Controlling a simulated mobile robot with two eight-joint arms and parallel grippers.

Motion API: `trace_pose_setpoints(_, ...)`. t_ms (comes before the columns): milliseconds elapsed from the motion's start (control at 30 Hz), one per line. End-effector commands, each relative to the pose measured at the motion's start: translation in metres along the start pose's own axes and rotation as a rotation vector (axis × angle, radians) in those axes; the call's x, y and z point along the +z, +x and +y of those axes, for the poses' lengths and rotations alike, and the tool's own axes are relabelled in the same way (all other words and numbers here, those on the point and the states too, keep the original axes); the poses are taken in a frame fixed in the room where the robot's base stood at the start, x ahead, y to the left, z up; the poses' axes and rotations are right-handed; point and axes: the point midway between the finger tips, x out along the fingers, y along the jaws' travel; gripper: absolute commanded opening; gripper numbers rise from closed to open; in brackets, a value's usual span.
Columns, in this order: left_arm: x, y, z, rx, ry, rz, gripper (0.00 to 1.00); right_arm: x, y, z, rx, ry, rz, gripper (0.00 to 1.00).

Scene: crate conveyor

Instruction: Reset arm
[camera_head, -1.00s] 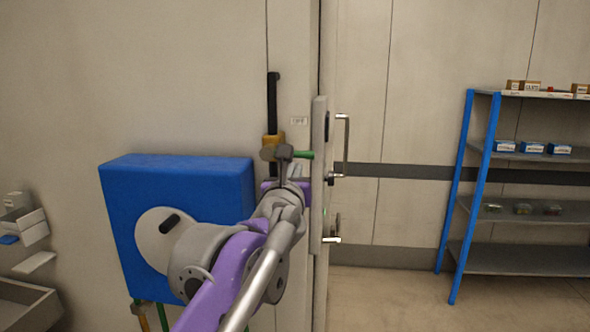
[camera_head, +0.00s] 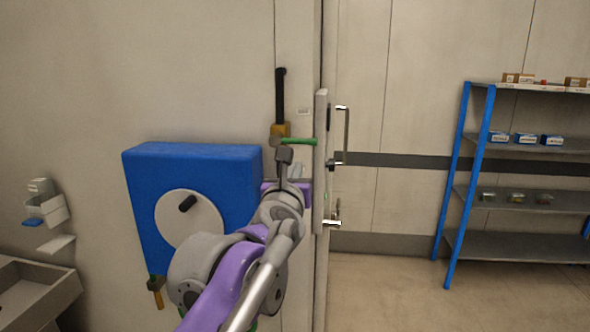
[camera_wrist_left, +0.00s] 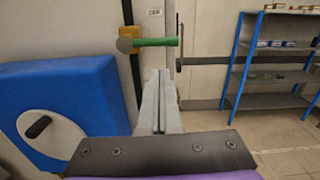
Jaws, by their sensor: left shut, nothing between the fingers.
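My left gripper (camera_head: 298,172) reaches forward from the bottom centre of the head view, on the end of my grey and purple arm. In the left wrist view its two grey fingers (camera_wrist_left: 160,108) are together with nothing between them. They point at the wall, below a green bar (camera_wrist_left: 155,42) with a rounded grey end. The green bar also shows in the head view (camera_head: 299,142), just above the gripper. A gap shows between the fingers and the bar in the wrist view. My right gripper is in neither view.
A blue wall box (camera_head: 150,185) with a round pale disc stands left of my arm. A door edge (camera_head: 320,110) with metal handles (camera_head: 346,135) is close on the right. A blue-framed shelf (camera_head: 468,180) stands far right, with clear floor before it. A grey basin (camera_head: 40,290) is lower left.

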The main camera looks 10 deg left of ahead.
Motion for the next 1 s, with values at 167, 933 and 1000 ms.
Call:
trace_pose_setpoints(167, -0.008, -0.005, 0.000, -0.025, 0.088, 0.012, 0.00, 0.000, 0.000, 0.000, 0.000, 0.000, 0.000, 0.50)
trace_pose_setpoints(933, -0.389, -0.285, 0.096, -1.344, 2.527, 0.156, 0.00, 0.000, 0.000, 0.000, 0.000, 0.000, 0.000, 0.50)
trace_pose_setpoints(1000, -0.408, -0.307, 0.108, -1.473, 2.604, 0.138, 0.00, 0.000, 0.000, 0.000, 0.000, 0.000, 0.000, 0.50)
